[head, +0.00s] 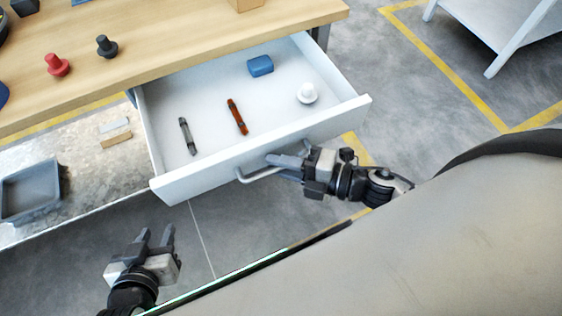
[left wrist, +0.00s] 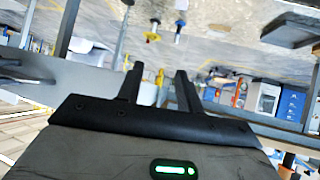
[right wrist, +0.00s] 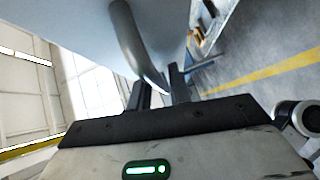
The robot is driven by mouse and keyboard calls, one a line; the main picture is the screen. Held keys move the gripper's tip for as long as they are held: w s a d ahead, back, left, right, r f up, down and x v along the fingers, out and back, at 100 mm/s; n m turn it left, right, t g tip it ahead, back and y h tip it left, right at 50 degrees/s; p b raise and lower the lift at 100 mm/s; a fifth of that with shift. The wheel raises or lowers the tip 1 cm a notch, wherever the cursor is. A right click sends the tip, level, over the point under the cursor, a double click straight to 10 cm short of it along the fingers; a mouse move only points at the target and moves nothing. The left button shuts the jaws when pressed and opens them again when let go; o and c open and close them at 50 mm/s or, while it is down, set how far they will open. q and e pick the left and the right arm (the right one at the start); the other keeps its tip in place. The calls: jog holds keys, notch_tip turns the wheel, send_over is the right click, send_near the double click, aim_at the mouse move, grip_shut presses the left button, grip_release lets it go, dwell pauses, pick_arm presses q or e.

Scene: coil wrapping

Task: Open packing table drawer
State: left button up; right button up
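The packing table drawer (head: 223,165) is pulled well out from under the wooden table top (head: 150,62), its white inside in plain view. A curved grey handle (head: 246,178) is on its front; it also shows in the right wrist view (right wrist: 127,35). My right gripper (head: 277,166) is at the handle, and its fingers (right wrist: 160,88) look closed around the bar, partly hiding it. My left gripper (head: 156,238) is open and empty, apart from the drawer, low at the left. Its spread fingers also show in the left wrist view (left wrist: 158,85).
The drawer holds a blue block (head: 260,66), a white knobbed piece (head: 307,93), a red-brown tool (head: 237,117) and a grey tool (head: 187,136). Red (head: 57,65) and black (head: 106,46) knobs stand on the table. A grey bin (head: 31,190) sits on the lower shelf.

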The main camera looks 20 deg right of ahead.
dwell(0.4)
jog(key=b+v, duration=0.1)
jog(key=v, duration=1.5)
jog(key=shift+w+r, duration=0.1)
